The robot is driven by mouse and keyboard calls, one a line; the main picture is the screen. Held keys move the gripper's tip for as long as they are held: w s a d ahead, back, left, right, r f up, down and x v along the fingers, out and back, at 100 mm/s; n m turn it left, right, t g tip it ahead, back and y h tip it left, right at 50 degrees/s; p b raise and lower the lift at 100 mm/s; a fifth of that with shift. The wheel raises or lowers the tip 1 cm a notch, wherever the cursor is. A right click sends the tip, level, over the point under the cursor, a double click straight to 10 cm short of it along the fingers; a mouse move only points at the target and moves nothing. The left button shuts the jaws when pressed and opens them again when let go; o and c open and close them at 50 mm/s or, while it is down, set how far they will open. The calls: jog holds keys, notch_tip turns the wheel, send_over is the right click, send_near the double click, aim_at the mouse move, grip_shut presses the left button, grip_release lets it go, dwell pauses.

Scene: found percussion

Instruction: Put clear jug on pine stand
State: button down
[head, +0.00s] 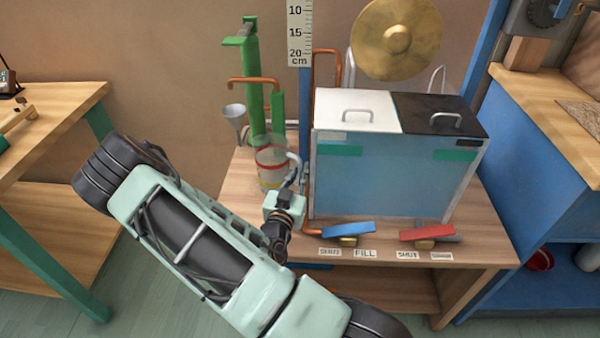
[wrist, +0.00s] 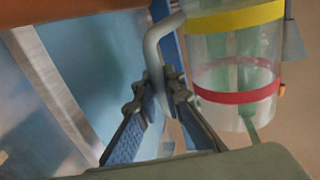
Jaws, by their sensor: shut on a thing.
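The clear jug (head: 272,166) is upright, with a red band near its top, a yellow band lower down and a grey handle. It is at the left part of the middle wooden bench, left of the blue tank; I cannot tell whether its base touches the bench. My gripper (head: 298,184) is at the handle side of the jug. In the wrist view the blue-padded fingers (wrist: 163,88) are shut on the handle (wrist: 151,48), beside the jug's banded wall (wrist: 236,60). I cannot tell for certain which wood-topped piece is the pine stand.
The blue tank (head: 385,175) stands close right of the jug. A green post (head: 251,80) with a copper spout (head: 256,81) and a grey funnel (head: 235,117) are behind it. Blue (head: 347,230) and red (head: 427,232) pedals are at the bench front. A wood-topped table (head: 55,98) is left.

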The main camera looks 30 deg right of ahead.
jog(key=shift+r, duration=0.1)
jog(key=c, duration=2.3)
grip_release()
jog(key=shift+f, duration=0.2)
jog(key=shift+r, duration=0.25)
jog(key=p+v, duration=0.1)
jog(key=v, duration=1.1)
jog(key=shift+r, duration=0.1)
